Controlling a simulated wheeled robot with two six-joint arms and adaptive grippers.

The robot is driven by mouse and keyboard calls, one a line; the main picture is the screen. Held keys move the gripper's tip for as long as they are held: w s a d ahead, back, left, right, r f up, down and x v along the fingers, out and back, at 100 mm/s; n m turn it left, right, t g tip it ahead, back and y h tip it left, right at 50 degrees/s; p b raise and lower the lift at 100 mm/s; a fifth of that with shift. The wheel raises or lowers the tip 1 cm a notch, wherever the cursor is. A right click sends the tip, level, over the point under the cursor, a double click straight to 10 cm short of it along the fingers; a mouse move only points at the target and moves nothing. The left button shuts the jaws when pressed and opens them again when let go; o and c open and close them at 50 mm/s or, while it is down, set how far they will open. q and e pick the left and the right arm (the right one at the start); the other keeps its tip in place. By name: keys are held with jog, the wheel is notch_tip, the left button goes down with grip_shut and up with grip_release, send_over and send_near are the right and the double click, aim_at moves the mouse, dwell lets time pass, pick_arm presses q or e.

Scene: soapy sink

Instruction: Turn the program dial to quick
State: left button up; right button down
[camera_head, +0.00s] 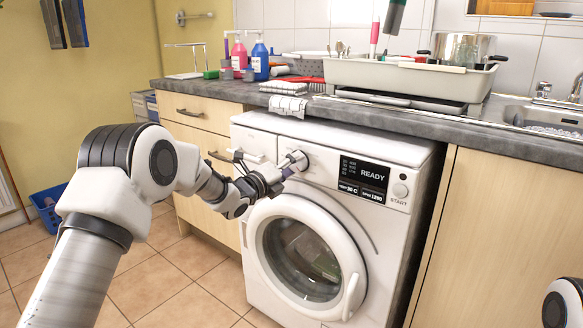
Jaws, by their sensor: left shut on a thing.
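The program dial (299,158) is a round knob on the white washing machine's (262,140) front panel, left of the display. My left gripper (287,169) reaches it from the lower left and is shut on it, hiding part of the knob. The dial's markings are too small or hidden to read, so I cannot tell its setting. The dark display (363,178) reads READY, with smaller lines of text beneath. A round START button (400,190) is at the panel's right. My right gripper is out of view; only part of my right arm shows at the lower right corner.
The machine's round door (355,285) is closed below the panel. A grey worktop (400,122) overhangs the machine, with bottles, folded cloths and a dish tub (400,78) on it. Wooden cabinets stand on both sides. The tiled floor at the left is mostly clear.

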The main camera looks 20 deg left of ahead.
pick_arm(q)
jog(key=shift+f, duration=0.1)
jog(key=o, duration=1.2)
jog(key=v, duration=1.2)
